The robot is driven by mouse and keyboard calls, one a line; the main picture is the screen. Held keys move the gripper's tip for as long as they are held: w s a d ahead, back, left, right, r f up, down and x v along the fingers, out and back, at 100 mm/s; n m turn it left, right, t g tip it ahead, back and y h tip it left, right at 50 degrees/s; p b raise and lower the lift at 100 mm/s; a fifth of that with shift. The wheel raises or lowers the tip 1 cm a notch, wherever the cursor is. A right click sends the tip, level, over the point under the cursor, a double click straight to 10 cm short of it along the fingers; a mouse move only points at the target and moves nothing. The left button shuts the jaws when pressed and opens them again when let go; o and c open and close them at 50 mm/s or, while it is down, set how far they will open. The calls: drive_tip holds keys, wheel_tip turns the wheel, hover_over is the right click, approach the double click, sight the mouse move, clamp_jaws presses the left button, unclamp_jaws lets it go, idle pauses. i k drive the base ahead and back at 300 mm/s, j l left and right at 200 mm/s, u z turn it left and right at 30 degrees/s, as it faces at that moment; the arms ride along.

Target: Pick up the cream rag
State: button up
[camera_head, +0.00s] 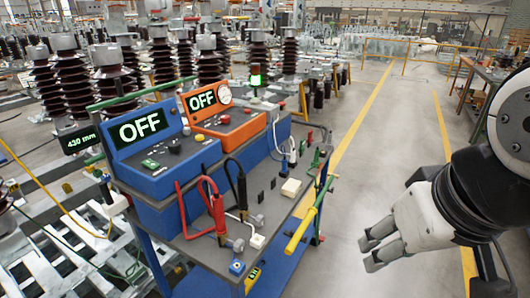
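A small cream, square-looking piece (291,187) lies on the right part of the grey bench top; it may be the cream rag, but it is too small to be sure. My gripper (369,254) is at the lower right, beyond the bench's right edge and over the floor. Its two pale fingers point left, with a gap between them and nothing held. It is well apart from the cream piece.
The bench (200,258) carries a blue OFF unit (165,148), an orange OFF unit (225,117), red and black leads, and a yellow-handled rod (300,230) along its right edge. Insulators crowd behind. The aisle floor (380,150) at right is clear.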

sight(290, 190)
drive_tip(key=u, duration=1.2)
drive_tip(key=z, duration=1.2)
drive_tip(key=i+l+u, duration=0.15)
drive_tip(key=i+l, duration=0.9)
drive_tip(key=l+u, duration=0.1)
drive_tip(key=u, duration=0.25)
drive_tip(key=i+l+u, duration=0.1)
drive_tip(key=u, duration=0.55)
